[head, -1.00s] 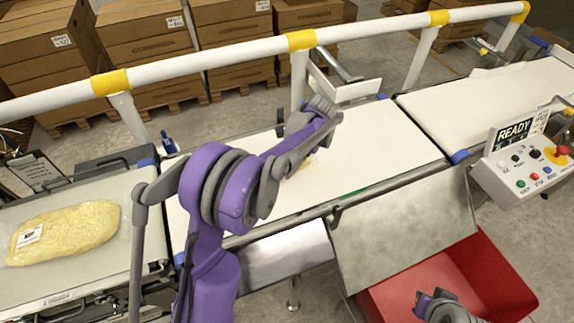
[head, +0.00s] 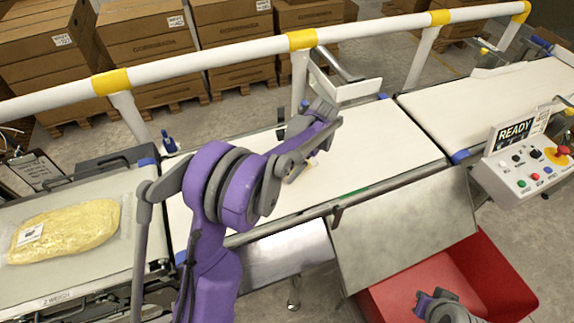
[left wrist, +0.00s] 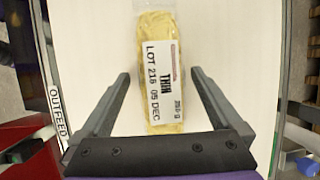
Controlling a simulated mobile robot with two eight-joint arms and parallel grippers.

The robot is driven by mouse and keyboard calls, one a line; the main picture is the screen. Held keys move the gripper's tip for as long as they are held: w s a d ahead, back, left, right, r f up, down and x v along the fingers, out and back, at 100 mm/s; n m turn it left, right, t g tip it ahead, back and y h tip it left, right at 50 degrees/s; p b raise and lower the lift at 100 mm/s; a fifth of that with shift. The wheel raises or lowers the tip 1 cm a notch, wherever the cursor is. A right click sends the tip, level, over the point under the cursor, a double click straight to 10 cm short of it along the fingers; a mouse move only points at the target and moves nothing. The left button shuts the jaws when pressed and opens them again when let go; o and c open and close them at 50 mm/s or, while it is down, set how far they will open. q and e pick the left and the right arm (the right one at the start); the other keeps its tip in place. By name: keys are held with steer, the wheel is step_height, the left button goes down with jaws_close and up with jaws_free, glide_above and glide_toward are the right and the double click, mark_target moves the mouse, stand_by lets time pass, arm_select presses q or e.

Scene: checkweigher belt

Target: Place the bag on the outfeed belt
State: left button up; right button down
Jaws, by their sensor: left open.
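A clear bag of pale yellow contents (left wrist: 153,28) with a white label reading THIN, LOT 216, 05 DEC lies on the white outfeed belt (left wrist: 80,45), whose edge is marked OUTFEED. My left gripper (left wrist: 160,72) is open, one finger on each side of the bag, with gaps between the fingers and the bag. In the head view my left arm hides most of this bag on the middle belt (head: 380,140). My right gripper (head: 432,298) is at the lower right over the red bin, and its jaw opening is unclear.
Another yellow bag (head: 75,230) lies on the belt marked WEIGH at the left. A white guard rail (head: 220,57) runs behind the belts. A metal chute (head: 405,230) slopes to a red bin (head: 490,275). A control box (head: 525,165) reading READY stands at the right.

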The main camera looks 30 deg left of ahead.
arm_select(q)
steer(key=v, duration=1.1)
steer(key=shift+w+r, duration=0.1)
steer(key=shift+r, duration=0.2)
steer(key=s+d+r+n+t+h, duration=0.1)
steer(key=s+n+t, duration=0.1)
steer(key=s, duration=0.5)
steer(key=s+d+r+n+t+h, duration=0.1)
steer(key=s+d+n+t, duration=0.1)
steer(key=s, duration=0.5)
steer(key=s+d+f+n+t+h, duration=0.2)
steer(key=s+f+n+t, duration=0.2)
steer(key=s, duration=0.7)
steer(key=shift+f, duration=0.9)
steer(key=shift+s, duration=0.1)
